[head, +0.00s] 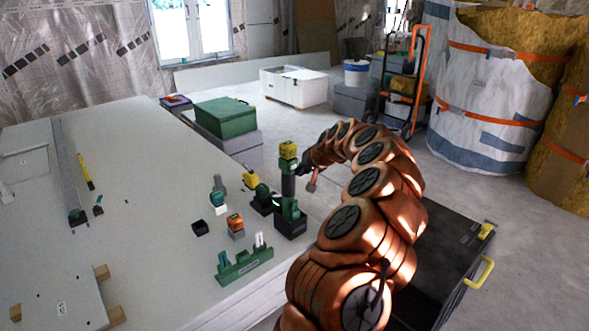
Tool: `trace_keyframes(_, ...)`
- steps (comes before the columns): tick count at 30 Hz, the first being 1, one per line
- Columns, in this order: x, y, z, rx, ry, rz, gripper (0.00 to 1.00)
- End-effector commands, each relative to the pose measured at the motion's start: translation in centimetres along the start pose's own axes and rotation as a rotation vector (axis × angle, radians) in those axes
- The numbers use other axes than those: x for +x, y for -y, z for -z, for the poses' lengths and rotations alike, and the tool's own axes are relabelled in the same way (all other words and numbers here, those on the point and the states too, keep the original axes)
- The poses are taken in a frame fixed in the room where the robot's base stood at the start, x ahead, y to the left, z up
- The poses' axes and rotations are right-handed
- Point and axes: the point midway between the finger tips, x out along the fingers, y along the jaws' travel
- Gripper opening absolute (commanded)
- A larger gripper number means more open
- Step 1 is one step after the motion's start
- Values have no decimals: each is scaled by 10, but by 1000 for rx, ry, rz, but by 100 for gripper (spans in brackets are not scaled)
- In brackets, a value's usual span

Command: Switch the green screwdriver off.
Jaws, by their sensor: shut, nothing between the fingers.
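A green and black power tool (290,209), which looks like the green screwdriver, stands at the right edge of the big pale panel or table. A dark upright cylinder and a green and yellow block (288,149) rise above it. A second green tool (262,194) with a yellow part stands just left of it, so I cannot be sure which one is meant. My gripper (303,171) is shut and empty, close to the right of the dark upright part. Whether it touches is too small to tell. No switch can be made out.
A green case (225,117) sits behind. A dark cart (450,245) with yellow handles is to the right.

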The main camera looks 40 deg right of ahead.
Motion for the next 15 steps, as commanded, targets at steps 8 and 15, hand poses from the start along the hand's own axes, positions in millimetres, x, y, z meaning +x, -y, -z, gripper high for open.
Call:
trace_keyframes(8, -8, -7, -4, 2, -2, -1, 0)
trace_keyframes(15, -21, -16, -15, 1, -1, 0, 0)
